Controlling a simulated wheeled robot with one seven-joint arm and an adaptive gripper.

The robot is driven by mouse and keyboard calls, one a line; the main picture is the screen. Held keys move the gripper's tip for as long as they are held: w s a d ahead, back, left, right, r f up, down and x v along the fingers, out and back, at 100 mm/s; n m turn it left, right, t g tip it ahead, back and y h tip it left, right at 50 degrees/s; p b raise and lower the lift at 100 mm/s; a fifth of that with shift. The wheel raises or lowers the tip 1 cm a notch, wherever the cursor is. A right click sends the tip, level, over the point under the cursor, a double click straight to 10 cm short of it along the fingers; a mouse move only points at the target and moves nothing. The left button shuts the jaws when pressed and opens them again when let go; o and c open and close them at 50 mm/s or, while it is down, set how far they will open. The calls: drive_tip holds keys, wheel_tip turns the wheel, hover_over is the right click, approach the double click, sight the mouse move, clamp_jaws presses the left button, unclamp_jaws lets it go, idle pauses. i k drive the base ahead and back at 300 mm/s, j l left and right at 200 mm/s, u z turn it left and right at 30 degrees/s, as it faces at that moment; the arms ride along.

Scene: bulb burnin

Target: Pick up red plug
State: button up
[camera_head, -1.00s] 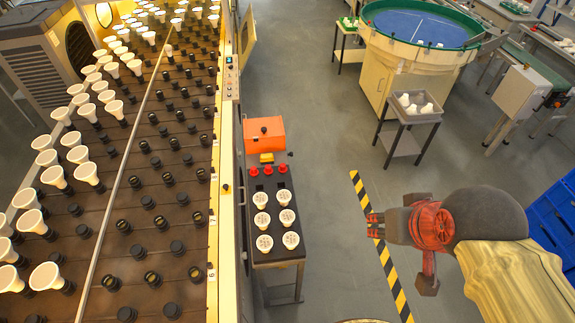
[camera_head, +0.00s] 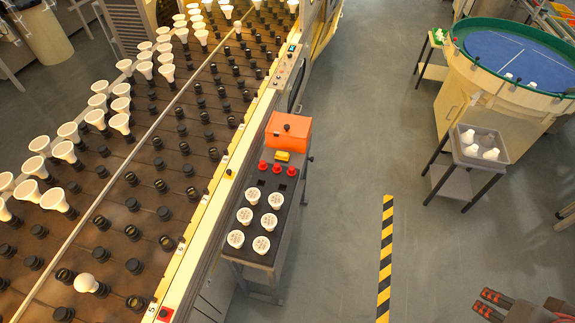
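Three red plugs stand in a row on the dark top of a narrow stand (camera_head: 288,205): the left red plug (camera_head: 262,165), the middle red plug (camera_head: 277,169) and the right red plug (camera_head: 292,171). They sit between a yellow block and two empty dark square spots. My gripper (camera_head: 482,303) is at the bottom right corner, far from the plugs. Its two reddish fingers are apart with nothing visible between them. Much of my gripper is cut off by the picture edge.
An orange box (camera_head: 288,130) stands behind the plugs, and several white bulbs (camera_head: 261,245) stand in front. The long bulb rack (camera_head: 120,232) borders the stand on the left. Open floor with a striped strip (camera_head: 386,262) lies to the right. A grey bin cart (camera_head: 467,152) stands farther back.

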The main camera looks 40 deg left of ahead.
sight(262, 167)
drive_tip(key=i+l+u, duration=0.2)
drive_tip(key=i, duration=0.2)
drive_tip(key=i+l+u, duration=0.2)
drive_tip(key=i, duration=0.2)
drive_tip(key=i+l+u, duration=0.2)
drive_tip(key=i, duration=0.2)
drive_tip(key=i+j+u, duration=0.1)
drive_tip(key=i+u, duration=0.2)
drive_tip(key=u, duration=0.15)
drive_tip(key=i+u, duration=0.35)
drive_tip(key=u, duration=0.15)
drive_tip(key=i+l+u, duration=0.1)
drive_tip(key=i+u, duration=0.2)
drive_tip(key=u, duration=0.15)
drive_tip(key=i+l+u, duration=0.2)
drive_tip(key=u, duration=0.3)
drive_tip(key=i+u, duration=0.3)
drive_tip(key=u, duration=0.15)
drive_tip(key=i+l+u, duration=0.15)
drive_tip(key=u, duration=0.3)
drive_tip(key=i+l+u, duration=0.25)
drive_tip(key=u, duration=0.15)
drive_tip(key=i, duration=0.1)
